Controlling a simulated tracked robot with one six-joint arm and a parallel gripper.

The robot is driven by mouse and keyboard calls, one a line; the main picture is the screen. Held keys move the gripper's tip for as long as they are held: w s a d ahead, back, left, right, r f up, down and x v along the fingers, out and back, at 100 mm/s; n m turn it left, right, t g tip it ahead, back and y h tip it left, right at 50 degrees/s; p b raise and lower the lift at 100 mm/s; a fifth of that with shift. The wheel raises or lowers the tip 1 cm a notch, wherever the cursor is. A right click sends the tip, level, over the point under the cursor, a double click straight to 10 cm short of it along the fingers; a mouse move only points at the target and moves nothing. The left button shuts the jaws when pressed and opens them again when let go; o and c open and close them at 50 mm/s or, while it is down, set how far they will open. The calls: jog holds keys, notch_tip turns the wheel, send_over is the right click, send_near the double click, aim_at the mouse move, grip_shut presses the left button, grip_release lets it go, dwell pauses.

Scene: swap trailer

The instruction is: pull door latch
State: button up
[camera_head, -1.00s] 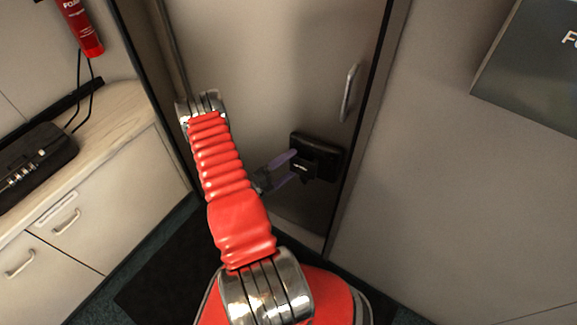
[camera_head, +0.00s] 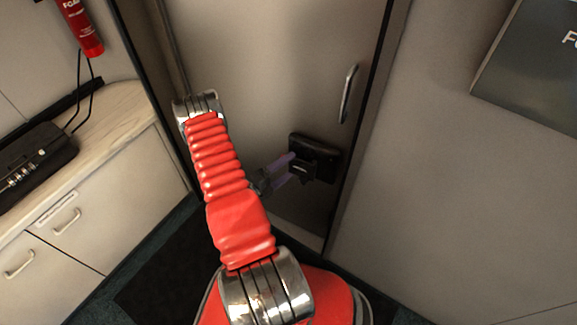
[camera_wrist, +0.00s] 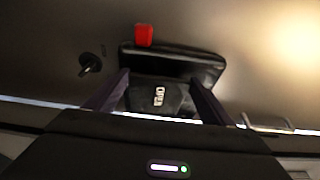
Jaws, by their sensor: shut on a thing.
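The door (camera_head: 265,60) is a grey metal panel, standing closed in its dark frame as far as I can see. The black latch (camera_head: 318,158) is mounted low near its right edge. In the wrist view the latch housing (camera_wrist: 190,66) lies across the top, with a black paddle (camera_wrist: 158,96) below it bearing white lettering. My gripper (camera_head: 290,169) has purple fingers at the latch. In the wrist view my gripper (camera_wrist: 158,92) is shut on the paddle, one finger on each side. My red arm hides part of the door.
A silver pull handle (camera_head: 348,93) is on the door above the latch. A worktop with drawers (camera_head: 85,222) stands at the left, with a black case (camera_head: 35,160) on it. A red extinguisher (camera_head: 80,27) hangs above.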

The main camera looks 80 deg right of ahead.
aim_at(297, 168)
jog(key=shift+s+a+f, duration=0.2)
jog(key=shift+s+a, duration=0.05)
jog(key=shift+s, duration=0.2)
jog(key=shift+a, duration=0.1)
jog(key=shift+s+a, duration=0.25)
jog(key=shift+a, duration=0.3)
jog(key=shift+s+a, duration=0.2)
jog(key=shift+a, duration=0.35)
jog(key=o, duration=1.2)
jog(key=shift+c, duration=0.2)
jog(key=o, duration=0.4)
jog(key=shift+w+d+r, duration=0.1)
jog(key=shift+w, duration=0.05)
jog(key=shift+c, duration=0.2)
jog(key=shift+w, duration=0.1)
